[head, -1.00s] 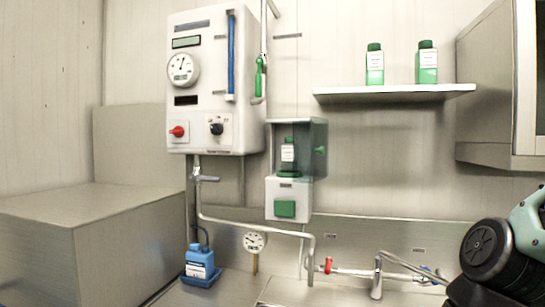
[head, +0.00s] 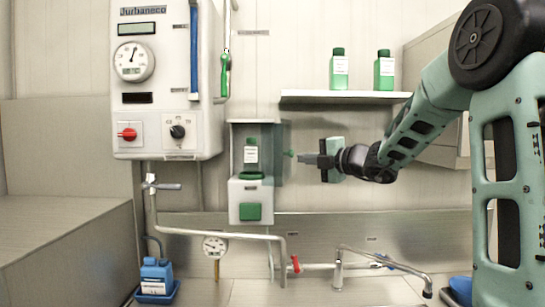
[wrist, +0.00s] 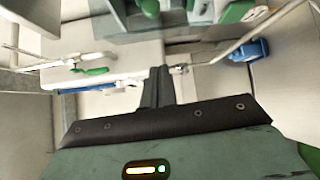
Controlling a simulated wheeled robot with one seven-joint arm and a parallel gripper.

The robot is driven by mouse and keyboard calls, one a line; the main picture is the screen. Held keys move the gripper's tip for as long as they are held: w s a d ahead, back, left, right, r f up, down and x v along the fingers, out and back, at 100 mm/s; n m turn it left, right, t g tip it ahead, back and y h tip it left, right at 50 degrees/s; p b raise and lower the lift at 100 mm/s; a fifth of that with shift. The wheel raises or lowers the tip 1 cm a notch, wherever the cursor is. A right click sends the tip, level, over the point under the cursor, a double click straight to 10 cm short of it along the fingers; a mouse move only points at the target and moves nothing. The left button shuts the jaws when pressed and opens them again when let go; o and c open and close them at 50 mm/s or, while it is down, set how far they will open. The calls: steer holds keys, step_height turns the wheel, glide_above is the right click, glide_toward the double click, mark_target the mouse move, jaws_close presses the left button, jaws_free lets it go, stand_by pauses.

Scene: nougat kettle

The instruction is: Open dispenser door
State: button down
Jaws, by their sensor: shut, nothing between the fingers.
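The dispenser (head: 250,203) hangs on the wall, a white body with a green button (head: 250,212) and a tinted clear door (head: 277,170) above. A green bottle (head: 251,154) stands inside. A small green knob (head: 290,153) sticks out at the right of the door. My gripper (head: 303,159) is shut and empty, its fingertips pointing left beside the knob; I cannot tell whether they touch it. In the wrist view my shut fingers (wrist: 160,72) sit below part of the dispenser (wrist: 192,18) at the top edge.
A control box (head: 168,90) with gauge and knobs hangs left of the dispenser. A shelf (head: 345,97) with two green bottles is above my gripper. Pipes and a tap (head: 339,270) stand below. A blue jug (head: 155,276) is at lower left.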

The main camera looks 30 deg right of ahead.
mark_target(283, 153)
steer(key=b+x, duration=0.1)
steer(key=x, duration=0.3)
steer(key=b+x, duration=0.1)
steer(key=x, duration=0.4)
steer(key=shift+w+a+f+b, duration=0.1)
steer(key=shift+f+b, duration=0.1)
steer(key=shift+b, duration=0.2)
steer(key=d+p, duration=0.1)
steer(key=d+r, duration=0.1)
steer(key=d, duration=0.1)
steer(key=shift+p, duration=0.35)
steer(key=shift+d, duration=0.5)
